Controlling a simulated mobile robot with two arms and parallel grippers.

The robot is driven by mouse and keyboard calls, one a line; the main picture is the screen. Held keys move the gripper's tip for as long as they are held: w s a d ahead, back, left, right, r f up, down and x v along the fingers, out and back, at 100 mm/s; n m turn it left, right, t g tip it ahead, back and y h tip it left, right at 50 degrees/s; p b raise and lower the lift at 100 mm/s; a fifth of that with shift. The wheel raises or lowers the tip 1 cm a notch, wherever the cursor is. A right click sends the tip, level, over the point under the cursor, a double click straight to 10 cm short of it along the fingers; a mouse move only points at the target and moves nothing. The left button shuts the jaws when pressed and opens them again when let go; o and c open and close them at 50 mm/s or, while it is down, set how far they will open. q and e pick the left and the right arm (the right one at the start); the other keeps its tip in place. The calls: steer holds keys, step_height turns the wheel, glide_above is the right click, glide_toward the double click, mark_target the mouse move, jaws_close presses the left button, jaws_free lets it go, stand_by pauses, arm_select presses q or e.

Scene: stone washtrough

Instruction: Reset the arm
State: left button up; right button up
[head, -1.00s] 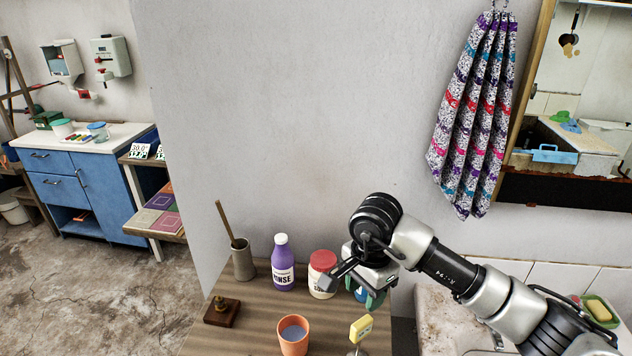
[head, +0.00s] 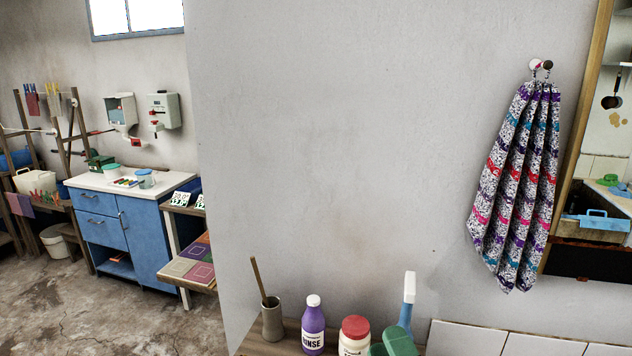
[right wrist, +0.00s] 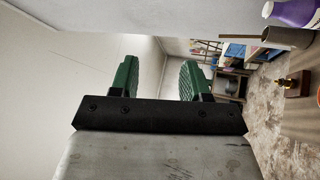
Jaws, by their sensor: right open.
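My right gripper (head: 393,342) shows only as green finger pads at the bottom edge of the head view, in front of the wooden tabletop's bottles. In the right wrist view its two green fingers (right wrist: 159,80) stand apart with nothing between them. The rest of the right arm is below the head view. My left gripper is not in view.
A patterned towel (head: 515,190) hangs on the wall. The wall's middle is clear.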

steer(key=s+d+f+m+g+h, duration=0.3)
steer(key=d+f+m+g+h, duration=0.1)
steer(key=d+f+m+h, duration=0.35)
steer(key=s+d+f+m+g, duration=0.2)
steer(key=s+f+m+g, duration=1)
steer(key=s, duration=0.8)
step_height(320, 180, down, 31)
steer(key=s+n+g, duration=0.1)
steer(key=n+g, duration=0.1)
steer(key=g, duration=0.1)
steer(key=s+d+f+b, duration=0.1)
steer(key=s+d+f, duration=0.2)
steer(key=s+f, duration=1.2)
steer(key=shift+s+d+g+y, duration=0.15)
steer(key=shift+s+g+y, duration=0.2)
steer(key=shift+g, duration=0.05)
steer(key=shift+n, duration=0.25)
